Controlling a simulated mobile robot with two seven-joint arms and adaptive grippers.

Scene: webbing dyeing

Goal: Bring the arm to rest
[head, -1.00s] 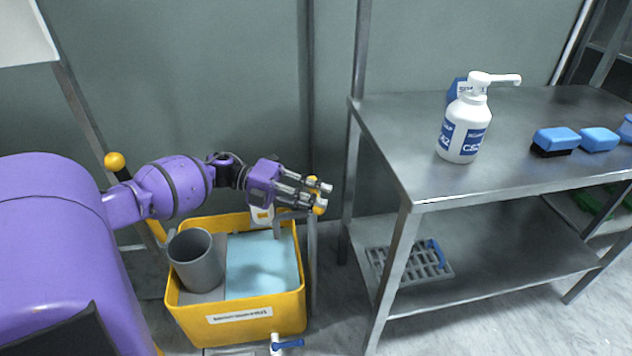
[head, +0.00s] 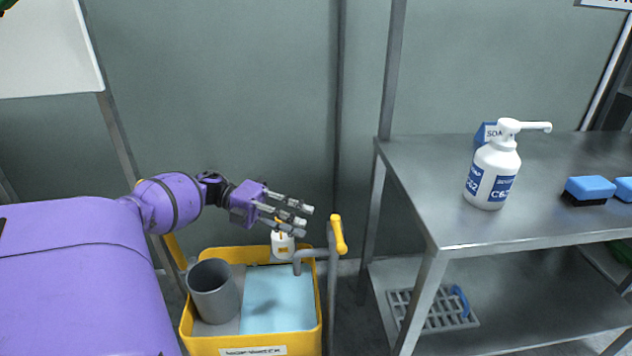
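My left gripper (head: 300,219) is at the end of my purple arm, which comes in from the left. Its grey fingers point right with a gap between them, and nothing is held. It is above the back of the yellow bin (head: 265,345), left of the yellow-gripped handle (head: 338,234) and apart from it in the picture. A small white and yellow item (head: 282,245) shows just under the fingers. My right gripper is not in view.
The bin holds a grey cup (head: 213,292) and a light blue block (head: 278,300). A steel table (head: 440,190) at right carries a white pump bottle (head: 494,170) and blue brushes (head: 590,188). A grey rack (head: 432,310) lies on its lower shelf.

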